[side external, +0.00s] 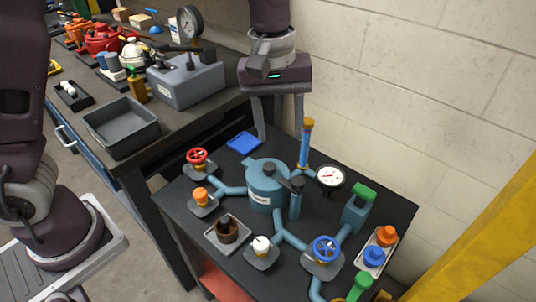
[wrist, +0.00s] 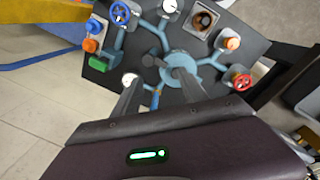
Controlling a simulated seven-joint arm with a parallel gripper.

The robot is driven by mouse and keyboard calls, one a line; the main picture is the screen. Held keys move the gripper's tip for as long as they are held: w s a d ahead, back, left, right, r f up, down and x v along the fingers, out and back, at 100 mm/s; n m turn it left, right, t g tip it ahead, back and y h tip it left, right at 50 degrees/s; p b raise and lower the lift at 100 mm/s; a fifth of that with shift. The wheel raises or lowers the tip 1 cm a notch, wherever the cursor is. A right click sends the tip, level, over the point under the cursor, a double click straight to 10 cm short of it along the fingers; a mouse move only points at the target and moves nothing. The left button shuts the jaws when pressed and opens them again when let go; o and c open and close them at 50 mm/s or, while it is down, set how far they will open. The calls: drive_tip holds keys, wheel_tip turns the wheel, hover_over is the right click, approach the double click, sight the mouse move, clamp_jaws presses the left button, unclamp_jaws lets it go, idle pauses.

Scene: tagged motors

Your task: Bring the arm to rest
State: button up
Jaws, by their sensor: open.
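My gripper (side external: 281,132) hangs above the back part of the small black table (side external: 352,273), with its two fingers spread apart and nothing between them. In the wrist view my gripper (wrist: 159,77) also shows as two separated dark fingers over the blue pipework. The blue-grey round vessel (side external: 266,186) stands below and in front of it, and also shows in the wrist view (wrist: 180,68). A blue upright tube with an orange top (side external: 306,145) stands close to the right finger in the side view; I cannot tell the exact gap.
The table bears a red valve wheel (side external: 196,156), a blue valve wheel (side external: 326,249), a dial gauge (side external: 330,177) and a tray with coloured caps (side external: 376,257). A bench with a grey bin (side external: 121,127) and a grey box (side external: 186,82) stands left. A wall (side external: 420,80) is behind.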

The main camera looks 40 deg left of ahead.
drive_tip(key=s+a+r+m+t, duration=0.2)
drive_tip(key=s+a+r+m, duration=0.1)
drive_tip(key=s+a+r, duration=0.45)
drive_tip(key=s+a+m+t, duration=0.1)
drive_tip(key=s+a+m, duration=0.1)
drive_tip(key=s, duration=0.5)
drive_tip(key=s+a+m+t, duration=0.2)
drive_tip(key=s+m, duration=0.1)
drive_tip(key=s, duration=0.5)
drive_tip(key=shift+s+f+y, duration=0.15)
drive_tip(key=shift+f+y, duration=0.05)
drive_tip(key=shift+y, duration=0.2)
drive_tip(key=shift+o, duration=0.2)
